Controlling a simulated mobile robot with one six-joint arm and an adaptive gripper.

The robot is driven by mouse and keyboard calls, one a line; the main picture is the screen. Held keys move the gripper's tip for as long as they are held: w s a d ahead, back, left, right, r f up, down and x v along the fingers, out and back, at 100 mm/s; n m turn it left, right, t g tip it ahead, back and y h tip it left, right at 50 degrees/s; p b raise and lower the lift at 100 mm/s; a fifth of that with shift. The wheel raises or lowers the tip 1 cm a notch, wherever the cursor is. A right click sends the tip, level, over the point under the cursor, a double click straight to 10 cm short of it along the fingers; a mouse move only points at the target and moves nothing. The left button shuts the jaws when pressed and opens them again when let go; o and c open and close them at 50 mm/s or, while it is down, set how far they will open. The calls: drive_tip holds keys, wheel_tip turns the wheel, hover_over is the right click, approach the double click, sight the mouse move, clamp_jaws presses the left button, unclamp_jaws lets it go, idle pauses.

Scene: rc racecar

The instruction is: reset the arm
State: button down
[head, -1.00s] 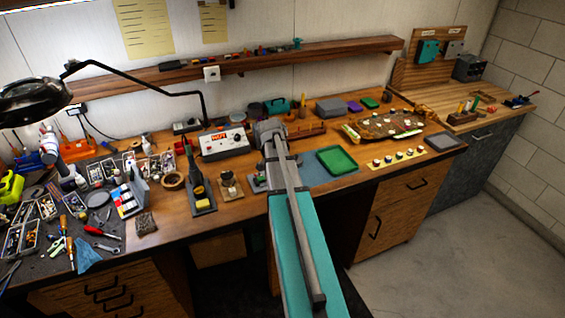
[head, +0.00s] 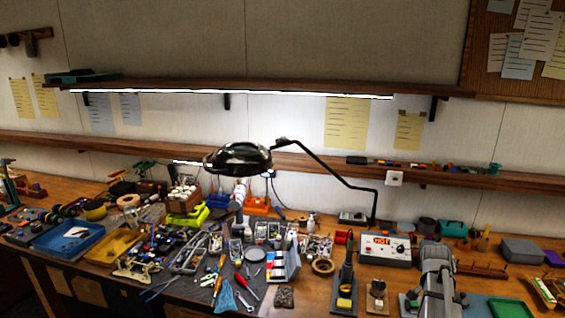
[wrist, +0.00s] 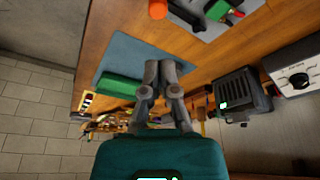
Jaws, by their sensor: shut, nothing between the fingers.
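My arm (head: 438,285) shows at the lower right of the head view, over the bench beside the soldering station (head: 385,248) and left of the green tray (head: 510,307). Its gripper cannot be made out there. In the wrist view my gripper (wrist: 161,66) is shut and empty, its two grey fingers together at the tips. The fingers appear in front of the blue-grey mat (wrist: 120,52), with the green tray (wrist: 122,86) to their left. I cannot tell the height above the bench.
A black magnifier lamp (head: 238,158) on a jointed arm hangs over the cluttered tool mat. A blue bin (head: 68,236) and a yellow bin (head: 112,247) stand at the left. A dark box with a green display (wrist: 240,97) is right of the fingers. Shelves run along the wall.

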drive_tip(key=s+a+n+y, duration=0.1)
drive_tip(key=a+n, duration=0.3)
drive_tip(key=a, duration=0.8)
drive_tip(key=s+a+f+n+y, duration=0.1)
drive_tip(key=s+a+n, duration=0.3)
drive_tip(key=a, duration=0.7)
drive_tip(key=s+a+n+g+y, duration=0.1)
drive_tip(key=s+a+n, duration=0.2)
drive_tip(key=a, duration=0.9)
drive_tip(key=n, duration=0.3)
drive_tip(key=shift+a+f, duration=0.15)
drive_tip(key=shift+a, duration=0.15)
